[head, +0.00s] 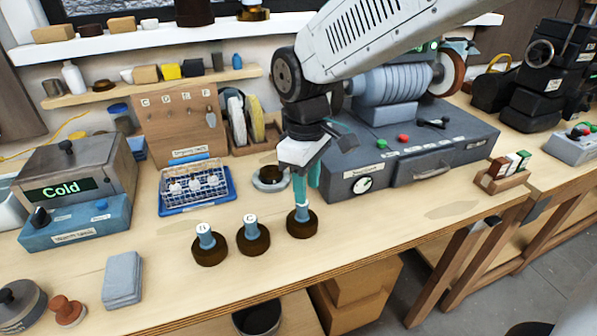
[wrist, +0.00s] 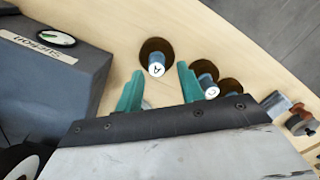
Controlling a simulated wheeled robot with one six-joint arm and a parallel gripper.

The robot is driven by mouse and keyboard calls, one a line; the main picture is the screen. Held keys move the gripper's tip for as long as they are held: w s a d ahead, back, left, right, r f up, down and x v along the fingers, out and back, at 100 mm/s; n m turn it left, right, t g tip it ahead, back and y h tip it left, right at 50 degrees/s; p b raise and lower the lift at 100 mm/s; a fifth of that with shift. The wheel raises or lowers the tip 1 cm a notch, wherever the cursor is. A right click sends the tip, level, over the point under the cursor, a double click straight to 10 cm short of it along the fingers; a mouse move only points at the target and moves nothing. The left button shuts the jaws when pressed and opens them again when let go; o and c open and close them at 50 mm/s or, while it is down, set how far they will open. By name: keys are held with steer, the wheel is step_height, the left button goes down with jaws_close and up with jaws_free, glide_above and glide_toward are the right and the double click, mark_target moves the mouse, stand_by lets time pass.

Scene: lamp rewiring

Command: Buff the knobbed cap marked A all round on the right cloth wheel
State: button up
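The cap marked A (wrist: 156,63) is a blue-grey knob with a white lettered top, upright on a round dark brown base. In the head view it stands rightmost of three (head: 301,222), partly hidden by my fingers. My gripper (head: 306,198) is above it, pointing down. In the wrist view my gripper (wrist: 161,72) has its teal fingers apart, with the knob between and slightly beyond the tips; no contact is clear. The right wheel (head: 448,73), brown-rimmed with a pale face, is on the grey motor (head: 393,88) behind my arm.
Two similar caps, one marked C (head: 252,232) and another (head: 207,241), stand close to the left. A grey control box (head: 400,155) with dial and buttons lies behind right. A blue tray with a wire rack (head: 195,187) is left. The front right of the bench is clear.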

steer(key=shift+w+a+r+n+t, duration=0.15)
steer(key=shift+w+r+n, duration=0.1)
steer(key=shift+w, duration=0.15)
steer(key=shift+w+a+r+n+t, duration=0.15)
steer(key=shift+w+r+n, duration=0.1)
steer(key=shift+w, duration=0.15)
steer(key=shift+d, duration=0.15)
steer(key=shift+a+f, duration=0.25)
steer(key=shift+f, duration=3.8)
jaws_close()
steer(key=shift+s+r, duration=0.1)
steer(key=shift+r, duration=2.9)
